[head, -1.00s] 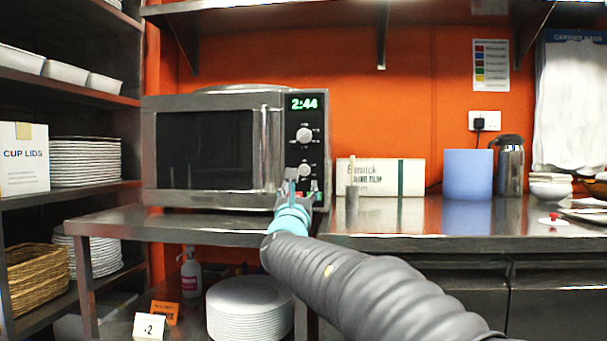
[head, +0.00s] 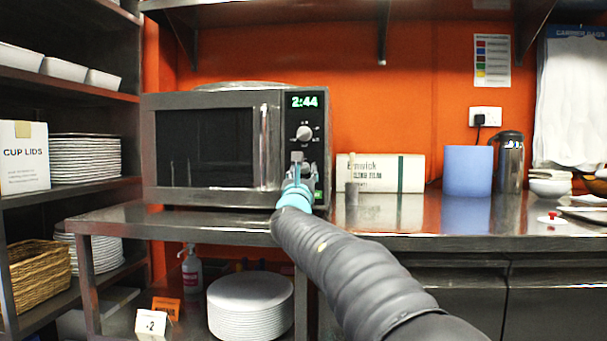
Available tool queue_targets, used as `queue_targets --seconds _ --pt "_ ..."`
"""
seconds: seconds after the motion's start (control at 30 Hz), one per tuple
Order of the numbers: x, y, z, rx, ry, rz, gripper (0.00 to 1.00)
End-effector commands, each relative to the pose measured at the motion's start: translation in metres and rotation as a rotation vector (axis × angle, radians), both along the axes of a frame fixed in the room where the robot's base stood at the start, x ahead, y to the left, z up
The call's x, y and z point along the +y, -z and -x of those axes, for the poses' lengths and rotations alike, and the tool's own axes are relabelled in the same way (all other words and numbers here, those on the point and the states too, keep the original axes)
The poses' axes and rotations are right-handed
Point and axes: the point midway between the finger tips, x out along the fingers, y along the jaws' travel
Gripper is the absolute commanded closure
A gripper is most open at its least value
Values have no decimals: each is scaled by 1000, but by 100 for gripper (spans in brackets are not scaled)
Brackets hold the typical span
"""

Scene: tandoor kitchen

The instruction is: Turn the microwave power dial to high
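The microwave (head: 205,148) stands on the steel counter against the orange wall, its door shut. Its control panel on the right shows a green 2:44 display (head: 304,101). The upper dial (head: 304,133) is in full view below the display. The lower dial, seen earlier beneath it, is now mostly hidden behind my gripper (head: 298,162). My gripper is in front of the lower panel, pointing at it, at the end of my grey sleeved arm. The fingers are small and seen from behind, so I cannot tell whether they are open or touch the dial.
A blue container (head: 467,171) and a flask (head: 509,162) are further right. Shelves (head: 70,85) close off the left. Plates (head: 250,308) are stacked below the counter.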

Motion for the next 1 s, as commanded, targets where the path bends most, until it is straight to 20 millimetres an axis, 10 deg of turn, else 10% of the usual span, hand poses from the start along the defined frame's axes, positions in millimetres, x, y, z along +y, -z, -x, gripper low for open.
queue_targets --seconds 0.13,1.0 --pt "0 0 0 0 0 0 100" --pt "1 0 0 -2 0 -45 100"
